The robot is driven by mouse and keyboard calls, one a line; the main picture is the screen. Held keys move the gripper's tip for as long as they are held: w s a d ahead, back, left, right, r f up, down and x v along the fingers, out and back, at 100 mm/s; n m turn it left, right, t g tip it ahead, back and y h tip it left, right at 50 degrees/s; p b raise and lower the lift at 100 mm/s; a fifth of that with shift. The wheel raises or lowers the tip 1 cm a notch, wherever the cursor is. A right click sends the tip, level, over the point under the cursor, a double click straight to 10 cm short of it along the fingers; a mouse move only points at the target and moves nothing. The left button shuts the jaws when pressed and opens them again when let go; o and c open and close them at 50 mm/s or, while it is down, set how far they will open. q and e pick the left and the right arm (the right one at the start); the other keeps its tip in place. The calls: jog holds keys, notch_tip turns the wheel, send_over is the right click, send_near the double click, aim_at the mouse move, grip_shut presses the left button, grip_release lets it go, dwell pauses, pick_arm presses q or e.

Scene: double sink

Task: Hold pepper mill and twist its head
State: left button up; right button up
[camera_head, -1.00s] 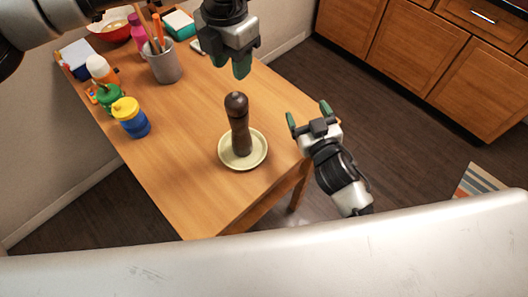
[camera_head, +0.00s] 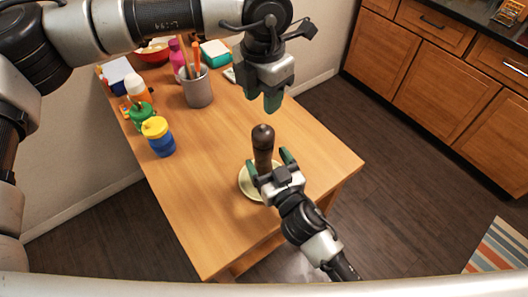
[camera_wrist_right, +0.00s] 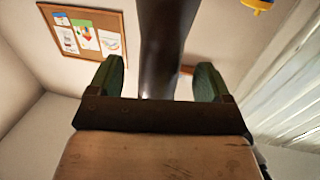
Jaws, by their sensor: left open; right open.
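The dark brown pepper mill (camera_head: 263,145) stands upright on a pale round plate (camera_head: 246,184) on the wooden table. My right gripper (camera_head: 268,163) is open, with one green finger on each side of the mill's lower body. In the right wrist view the mill's dark shaft (camera_wrist_right: 167,50) rises between the two open fingers (camera_wrist_right: 158,82), with gaps visible at both sides. My left gripper (camera_head: 262,100) points down above the mill's rounded head, apart from it. Its fingers partly overlap in this view. The mill's lower end is hidden by my right gripper.
A grey utensil cup (camera_head: 198,90), a blue jar with a yellow lid (camera_head: 159,138), a green-topped container (camera_head: 142,116) and a red bowl (camera_head: 153,54) stand toward the table's left and back. The table (camera_head: 310,150) is clear to the mill's right.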

jog(key=shift+x, duration=1.5)
jog(key=c, duration=1)
jog(key=shift+c, duration=0.2)
